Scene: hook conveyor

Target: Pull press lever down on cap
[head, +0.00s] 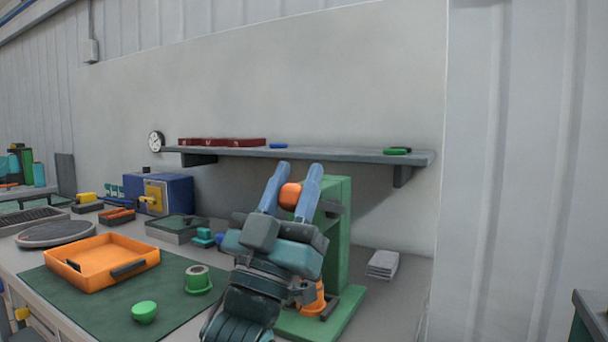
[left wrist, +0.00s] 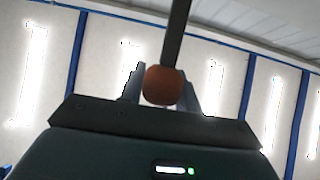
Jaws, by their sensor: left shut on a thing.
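The green press (head: 340,235) stands on the worktop at the right, its base flat on the surface. My left gripper (head: 291,184) is shut on the orange knob (head: 290,197) of the press lever, with one blue finger on each side, high in front of the press column. The left wrist view also shows the knob (left wrist: 163,85) between the fingers and the dark lever rod (left wrist: 177,35) running up from it. An orange part (head: 318,302) sits low at the press, partly hidden by my arm. I cannot tell whether a cap is on it.
A green mat (head: 95,312) holds an orange tray (head: 110,238), a green ringed cup (head: 198,281) and a round green piece (head: 144,311). A grey shelf (head: 350,154) runs along the wall behind the press. White papers (head: 383,264) lie right of it.

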